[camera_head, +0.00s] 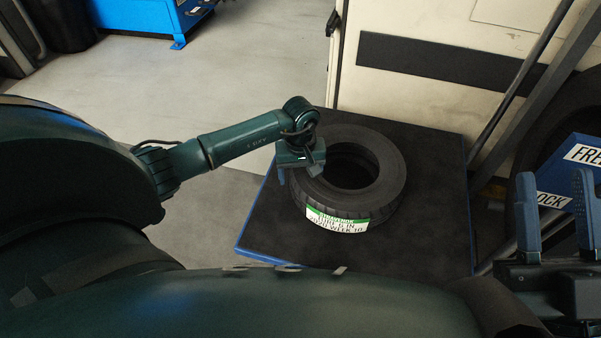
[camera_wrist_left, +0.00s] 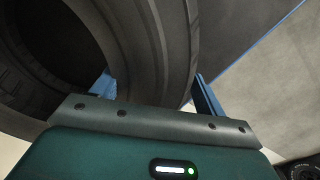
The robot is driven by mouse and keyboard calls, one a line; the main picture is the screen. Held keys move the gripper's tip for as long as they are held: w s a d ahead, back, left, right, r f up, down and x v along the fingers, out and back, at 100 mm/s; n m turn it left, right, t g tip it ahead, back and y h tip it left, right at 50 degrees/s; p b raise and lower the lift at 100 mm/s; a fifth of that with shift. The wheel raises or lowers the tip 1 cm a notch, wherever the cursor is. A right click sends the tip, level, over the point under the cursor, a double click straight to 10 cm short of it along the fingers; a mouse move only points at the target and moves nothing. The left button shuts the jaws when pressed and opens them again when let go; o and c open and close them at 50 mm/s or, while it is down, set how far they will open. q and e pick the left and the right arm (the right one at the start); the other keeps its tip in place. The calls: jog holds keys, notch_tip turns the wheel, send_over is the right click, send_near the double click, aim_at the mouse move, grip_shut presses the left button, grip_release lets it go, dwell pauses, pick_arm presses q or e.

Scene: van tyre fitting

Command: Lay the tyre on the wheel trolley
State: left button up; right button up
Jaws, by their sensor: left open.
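The black tyre (camera_head: 385,170) lies flat on a black-topped platform with a blue edge (camera_head: 425,250); I cannot tell whether this is the wheel trolley. A white and green label (camera_head: 337,221) is on its near side. My left gripper (camera_head: 296,172) is at the tyre's left rim, pointing down. In the left wrist view, the left gripper (camera_wrist_left: 157,92) has its two blue fingers apart, with the tyre wall (camera_wrist_left: 165,45) between them. Its fingertips are partly hidden by the tyre. My right gripper (camera_head: 556,212) is at the right edge, fingers apart, with nothing seen between them.
A white van panel with a dark stripe (camera_head: 440,62) stands behind the platform. A blue lettered sign or box (camera_head: 555,175) and slanted dark bars are at right. A blue stand (camera_head: 140,18) is at the top left. Grey floor (camera_head: 230,70) is clear at left.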

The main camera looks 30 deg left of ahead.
pick_arm(q)
jog(key=shift+r, duration=0.1)
pick_arm(e)
jog(key=shift+r, duration=0.1)
pick_arm(q)
jog(key=shift+r+p, duration=0.35)
notch_tip(320, 180, up, 11)
jog(key=p, duration=0.4)
jog(key=shift+f, duration=0.15)
jog(key=shift+r+p, duration=0.35)
jog(key=shift+r, duration=0.05)
pick_arm(e)
jog(key=f+m+g+h, duration=0.1)
jog(key=f+m+h, duration=0.1)
jog(key=s+f+m+g+h, duration=0.1)
jog(key=f+m+h, duration=0.1)
jog(key=f, duration=0.1)
jog(key=shift+s+a+f, duration=0.1)
jog(key=shift+a+f, duration=0.05)
jog(key=shift+a, duration=0.05)
